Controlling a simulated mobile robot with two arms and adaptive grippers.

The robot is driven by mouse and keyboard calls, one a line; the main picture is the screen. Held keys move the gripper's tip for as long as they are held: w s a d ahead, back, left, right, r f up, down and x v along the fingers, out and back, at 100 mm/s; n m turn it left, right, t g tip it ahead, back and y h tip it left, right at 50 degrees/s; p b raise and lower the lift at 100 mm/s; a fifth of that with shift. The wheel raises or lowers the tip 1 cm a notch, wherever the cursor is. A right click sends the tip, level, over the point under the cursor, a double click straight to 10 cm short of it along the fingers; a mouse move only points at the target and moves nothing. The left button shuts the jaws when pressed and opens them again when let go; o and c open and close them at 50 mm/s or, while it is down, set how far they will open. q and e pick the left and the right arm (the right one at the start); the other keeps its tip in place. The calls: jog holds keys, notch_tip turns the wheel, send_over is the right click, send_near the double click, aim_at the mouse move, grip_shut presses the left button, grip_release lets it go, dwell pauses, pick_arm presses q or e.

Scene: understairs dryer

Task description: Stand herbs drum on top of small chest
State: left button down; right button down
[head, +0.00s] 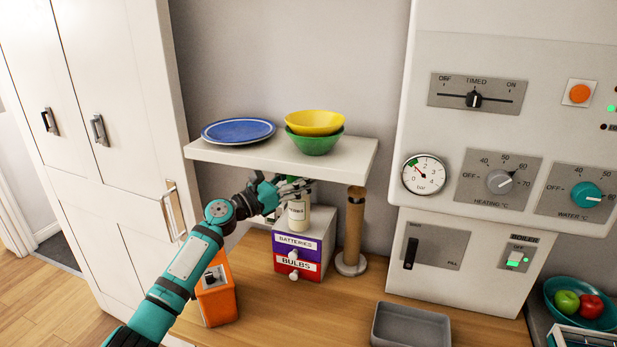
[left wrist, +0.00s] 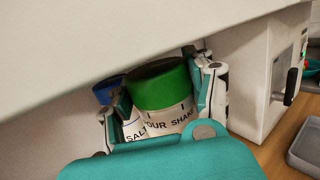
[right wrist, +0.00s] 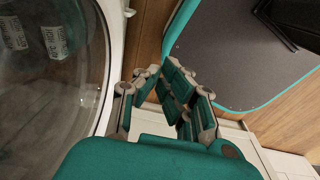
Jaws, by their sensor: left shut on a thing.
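The herbs drum (head: 298,214), cream with a dark-lettered label, is at the top of the small chest (head: 317,257), a chest with drawers labelled BATTERIES and BULBS. In the left wrist view the held drum has a green lid (left wrist: 160,88) and partial lettering like "OUR SHAK".
A white shelf (head: 250,155) with a blue plate (head: 238,131) and stacked bowls (head: 315,132) hangs just above my left gripper. A brown post (head: 354,235) stands right of the chest. An orange box (head: 217,300) and grey tray (head: 411,328) are on the counter.

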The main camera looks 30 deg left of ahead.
pick_arm(q)
jog(key=w, duration=0.1)
jog(key=w+f, duration=0.1)
jog(key=d, duration=0.1)
jog(key=shift+w+f+p, duration=0.25)
jog(key=shift+w+p, duration=0.1)
jog(key=shift+w, duration=0.05)
jog(key=shift+f, duration=0.1)
jog(key=shift+c, duration=2.2)
grip_release()
jog(key=shift+s, duration=0.1)
